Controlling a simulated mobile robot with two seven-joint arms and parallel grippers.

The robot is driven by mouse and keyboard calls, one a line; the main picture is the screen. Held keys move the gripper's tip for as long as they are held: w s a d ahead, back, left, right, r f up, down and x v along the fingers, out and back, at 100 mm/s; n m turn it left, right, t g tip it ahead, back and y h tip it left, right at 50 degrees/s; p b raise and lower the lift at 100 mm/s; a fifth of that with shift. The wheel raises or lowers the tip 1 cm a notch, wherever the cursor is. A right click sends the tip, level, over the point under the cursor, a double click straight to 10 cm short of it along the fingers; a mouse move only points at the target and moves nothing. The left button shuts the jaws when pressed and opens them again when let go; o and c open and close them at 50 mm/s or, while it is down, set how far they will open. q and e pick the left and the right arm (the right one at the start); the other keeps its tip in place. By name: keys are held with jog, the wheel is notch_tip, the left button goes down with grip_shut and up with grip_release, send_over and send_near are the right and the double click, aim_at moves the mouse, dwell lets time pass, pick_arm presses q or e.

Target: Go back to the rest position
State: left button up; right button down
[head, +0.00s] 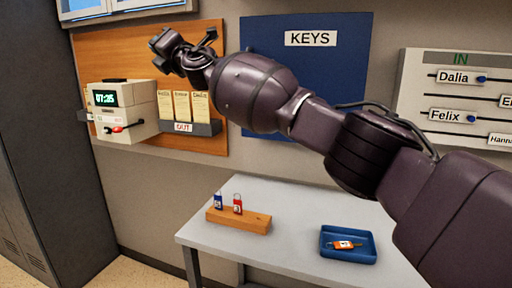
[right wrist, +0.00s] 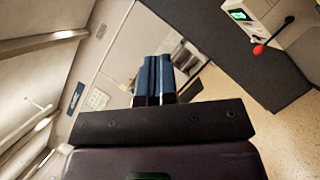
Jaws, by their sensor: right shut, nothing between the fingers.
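My right arm reaches in from the right across the upper middle of the head view. Its gripper (head: 160,42) is raised in front of the wooden wall board, above and to the right of the time clock (head: 124,112). In the right wrist view the two dark blue fingers (right wrist: 153,76) are together, shut, with nothing held. The clock's red-tipped lever also shows at the upper right there. My left gripper is not in view.
A grey table (head: 290,205) stands below, bearing a wooden block (head: 238,220) with blue and red tagged keys and a blue tray (head: 348,244) with an orange tag. A card rack (head: 188,127), a blue KEYS board (head: 345,65) and a dark locker (head: 45,150) surround the arm.

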jog(key=s+d+f+m+t+h, duration=0.1)
jog(key=s+d+f+m+h, duration=0.25)
jog(key=d+f+m, duration=0.85)
jog(key=s+d+f+m+t+h, duration=0.25)
jog(key=s+d+f+m, duration=0.4)
jog(key=f, duration=0.95)
jog(key=s+d+f+m+t+h, duration=0.15)
jog(key=d+f+m+h, duration=0.25)
jog(key=d+f+m, duration=0.9)
jog(key=s+d+f+m+g+h, duration=0.1)
jog(key=s+d+f+g+h, duration=0.1)
jog(key=s+d+f, duration=0.4)
jog(key=s+d+f+m+g+h, duration=0.2)
jog(key=s+d+f, duration=0.4)
jog(key=s+f, duration=0.7)
jog(key=s+d+f+m+g+h, duration=0.1)
jog(key=s+d+f+g+h, duration=0.2)
jog(key=s+d+f, duration=0.3)
jog(key=s+f, duration=0.4)
jog(key=s, duration=0.5)
jog(key=shift+d+f, duration=0.2)
jog(key=shift+d, duration=0.15)
jog(key=shift+m, duration=0.25)
